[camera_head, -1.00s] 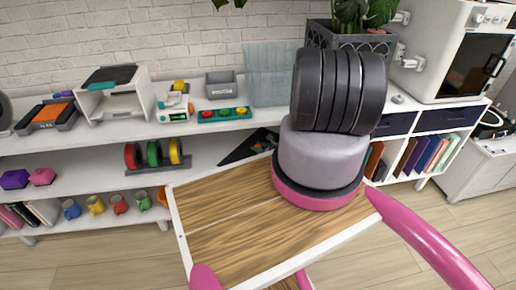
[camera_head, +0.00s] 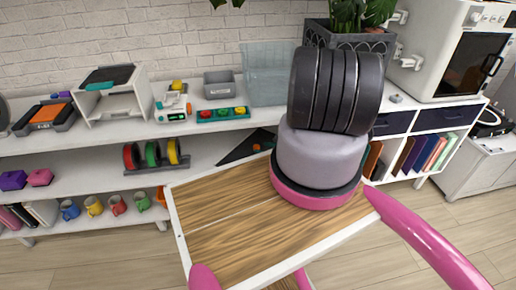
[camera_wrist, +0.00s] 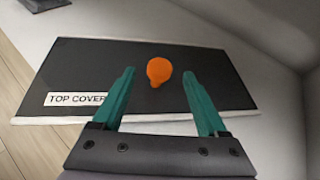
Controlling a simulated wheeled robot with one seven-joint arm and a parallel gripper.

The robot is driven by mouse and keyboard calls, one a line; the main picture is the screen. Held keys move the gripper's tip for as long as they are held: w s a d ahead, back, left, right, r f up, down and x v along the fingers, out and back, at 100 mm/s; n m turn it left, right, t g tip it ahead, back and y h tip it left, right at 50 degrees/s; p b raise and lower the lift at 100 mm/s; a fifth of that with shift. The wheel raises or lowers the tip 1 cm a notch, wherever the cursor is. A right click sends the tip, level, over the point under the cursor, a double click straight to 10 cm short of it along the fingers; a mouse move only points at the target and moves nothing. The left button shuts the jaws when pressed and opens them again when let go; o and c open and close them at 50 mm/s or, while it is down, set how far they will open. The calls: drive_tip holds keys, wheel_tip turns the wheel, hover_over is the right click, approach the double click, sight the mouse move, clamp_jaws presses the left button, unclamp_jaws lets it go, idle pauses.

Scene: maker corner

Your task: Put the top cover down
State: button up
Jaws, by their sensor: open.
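A dark flat panel with a white label reading TOP COVER (camera_wrist: 62,76) lies in the wrist view. An orange knob (camera_wrist: 159,69) stands up from it; I cannot tell how it is attached. My gripper (camera_wrist: 159,76) is open, its teal fingers apart on either side of the knob, with gaps visible on both sides. Nothing is clamped between them. In the head view a dark corner of the panel (camera_head: 240,152) shows on the shelf unit, with a bit of orange; my arm hides the rest, and the gripper is out of sight there.
A wood-topped board with white edges (camera_head: 215,222) is in front. The shelf unit holds filament-like spools (camera_head: 153,153), mugs (camera_head: 92,206), a white stand (camera_head: 120,104) and a grey bin (camera_head: 219,84). A plant (camera_head: 352,14) and white machine (camera_head: 446,60) stand right.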

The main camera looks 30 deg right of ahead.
drive_tip(key=v, duration=0.6)
drive_tip(key=shift+s+r, duration=0.2)
drive_tip(key=shift+s, duration=0.1)
